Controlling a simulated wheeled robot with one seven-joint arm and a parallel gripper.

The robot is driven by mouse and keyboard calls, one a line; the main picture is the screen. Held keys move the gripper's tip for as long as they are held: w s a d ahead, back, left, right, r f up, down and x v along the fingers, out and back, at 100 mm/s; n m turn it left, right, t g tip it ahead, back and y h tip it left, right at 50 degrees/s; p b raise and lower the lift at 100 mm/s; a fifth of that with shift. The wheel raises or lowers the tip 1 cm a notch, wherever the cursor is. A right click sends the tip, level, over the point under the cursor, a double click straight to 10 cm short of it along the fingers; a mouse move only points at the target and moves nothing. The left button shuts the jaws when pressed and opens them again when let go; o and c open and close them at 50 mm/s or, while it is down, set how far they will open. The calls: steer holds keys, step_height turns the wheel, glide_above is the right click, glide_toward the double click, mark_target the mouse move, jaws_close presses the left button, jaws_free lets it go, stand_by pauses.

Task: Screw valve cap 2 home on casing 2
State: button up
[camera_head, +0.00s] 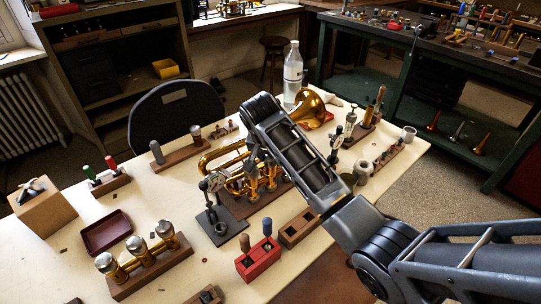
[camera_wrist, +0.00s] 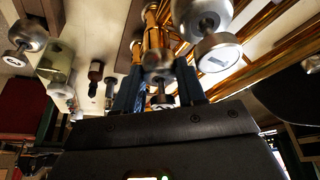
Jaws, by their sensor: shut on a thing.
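In the wrist view, my gripper (camera_wrist: 159,92) is shut on a small silver valve cap (camera_wrist: 162,100) with a mark on its face, which looks like cap 2. A brass casing (camera_wrist: 156,42) stands directly in line behind the cap; I cannot tell how far the cap sits on it. Beside it is a larger silver cap (camera_wrist: 218,52) marked like a 1. In the head view, the brass horn (camera_head: 232,176) with upright casings (camera_head: 270,182) lies mid-table, partly hidden by my arm. My gripper's fingertips are hidden there.
A wooden block with several brass cylinders (camera_head: 141,260) stands front left. A dark stand (camera_head: 222,222), a red block (camera_head: 258,262) and a wooden box (camera_head: 298,228) crowd the horn's near side. A maroon tray (camera_head: 107,232) lies left. The table's left middle is fairly clear.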

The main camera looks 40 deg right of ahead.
steer(key=shift+w+a+m+g, duration=0.1)
steer(key=shift+m+g, duration=0.3)
steer(key=shift+m, duration=0.8)
steer(key=m+g+h, duration=0.1)
steer(key=m, duration=0.1)
steer(key=shift+m, duration=0.4)
steer(key=shift+w+m, duration=0.1)
steer(key=shift+m, duration=0.3)
steer(key=m+g+b, duration=0.1)
steer(key=m, duration=0.1)
steer(key=shift+w+f+m, duration=0.1)
steer(key=shift+f+m, duration=0.05)
steer(key=shift+m, duration=0.25)
steer(key=shift+m+g, duration=0.6)
steer(key=shift+m, duration=0.2)
steer(key=shift+b, duration=0.3)
